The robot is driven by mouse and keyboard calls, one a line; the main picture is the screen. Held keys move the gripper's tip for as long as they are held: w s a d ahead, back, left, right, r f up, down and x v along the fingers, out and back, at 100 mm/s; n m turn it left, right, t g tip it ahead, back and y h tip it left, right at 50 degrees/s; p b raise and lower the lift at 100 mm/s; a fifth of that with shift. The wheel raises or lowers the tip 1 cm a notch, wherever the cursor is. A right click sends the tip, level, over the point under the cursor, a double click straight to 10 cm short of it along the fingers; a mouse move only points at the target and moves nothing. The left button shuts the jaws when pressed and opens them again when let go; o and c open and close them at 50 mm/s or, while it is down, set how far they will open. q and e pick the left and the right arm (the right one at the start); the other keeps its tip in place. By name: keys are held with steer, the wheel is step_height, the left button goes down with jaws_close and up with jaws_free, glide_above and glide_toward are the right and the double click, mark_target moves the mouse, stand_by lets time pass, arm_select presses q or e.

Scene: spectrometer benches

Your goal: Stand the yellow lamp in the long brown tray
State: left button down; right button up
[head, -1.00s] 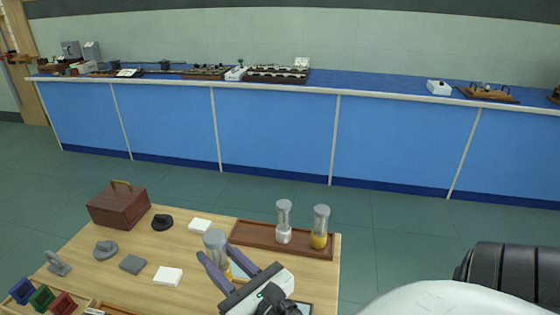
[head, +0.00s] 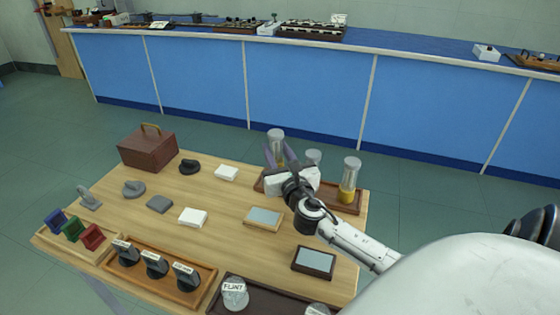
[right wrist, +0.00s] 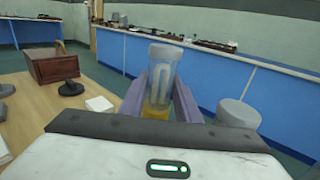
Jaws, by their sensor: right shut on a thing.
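My right gripper (head: 279,158) is shut on a clear lamp with a grey cap (head: 276,134). In the right wrist view this lamp (right wrist: 162,72) is upright between the purple fingers, with yellow at its bottom (right wrist: 155,112). It is at the left end of the long brown tray (head: 328,194); its base is hidden, so I cannot tell whether it touches the tray. Another yellow-based lamp (head: 351,175) stands at the tray's right end. A third lamp (head: 313,157) stands between them, mostly hidden behind my gripper. My left gripper is out of view.
A brown box (head: 148,150) stands at the table's back left. White blocks (head: 226,173), dark pieces and framed plates (head: 263,217) lie on the table. A tray of black knobs (head: 210,292) is at the front. A blue bench (head: 300,85) runs behind, across free floor.

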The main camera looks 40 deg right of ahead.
mark_target(277, 162)
step_height(277, 162, down, 4)
steer(key=shift+r+b, duration=0.2)
steer(key=shift+b, duration=0.55)
steer(key=shift+f, duration=0.25)
steer(key=o, duration=1.2)
steer(key=shift+c, duration=0.2)
